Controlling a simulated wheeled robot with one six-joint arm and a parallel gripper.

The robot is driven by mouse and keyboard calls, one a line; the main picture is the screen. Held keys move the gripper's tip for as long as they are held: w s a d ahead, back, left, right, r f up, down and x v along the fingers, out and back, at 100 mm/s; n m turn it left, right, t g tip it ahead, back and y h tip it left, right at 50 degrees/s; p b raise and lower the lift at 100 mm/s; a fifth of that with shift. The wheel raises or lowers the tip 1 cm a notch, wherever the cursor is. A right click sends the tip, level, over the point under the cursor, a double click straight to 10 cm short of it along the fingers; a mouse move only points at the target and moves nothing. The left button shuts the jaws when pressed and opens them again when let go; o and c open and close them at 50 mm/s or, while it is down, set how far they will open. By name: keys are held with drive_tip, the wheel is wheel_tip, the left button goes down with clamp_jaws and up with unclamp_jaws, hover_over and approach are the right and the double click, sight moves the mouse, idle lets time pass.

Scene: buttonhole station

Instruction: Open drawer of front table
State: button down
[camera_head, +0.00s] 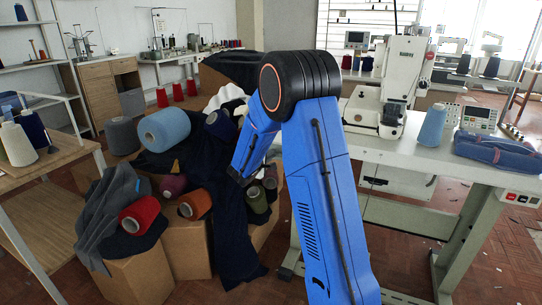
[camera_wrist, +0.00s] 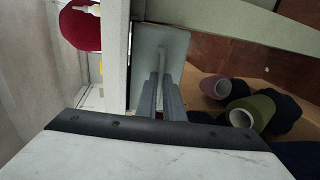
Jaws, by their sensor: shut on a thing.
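The front table (camera_head: 440,155) is a white-topped sewing table on grey-green legs, with a white buttonhole machine (camera_head: 402,75) on it. My gripper (camera_wrist: 161,88) shows in the wrist view, its two grey fingers shut on a thin grey handle (camera_wrist: 162,58). The handle is on a pale grey drawer front (camera_wrist: 178,44), beside a light table beam. How far the drawer stands out cannot be told. In the head view my blue arm hides the gripper and the drawer.
Cardboard boxes (camera_head: 185,248) with dark cloth and several yarn cones stand left of the table. A wooden shelf table (camera_head: 60,155) stands at far left.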

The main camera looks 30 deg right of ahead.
drive_tip(key=shift+s+a, duration=0.1)
drive_tip(key=f+v, duration=0.2)
drive_tip(key=v, duration=0.8)
drive_tip(key=f+v, duration=0.2)
drive_tip(key=v, duration=0.8)
drive_tip(key=shift+s+a, duration=0.25)
drive_tip(key=shift+a, duration=0.15)
drive_tip(key=shift+f, duration=0.15)
drive_tip(key=c, duration=1.9)
unclamp_jaws()
drive_tip(key=shift+a, duration=0.1)
drive_tip(key=v, duration=1.7)
drive_tip(key=shift+s+a, duration=0.15)
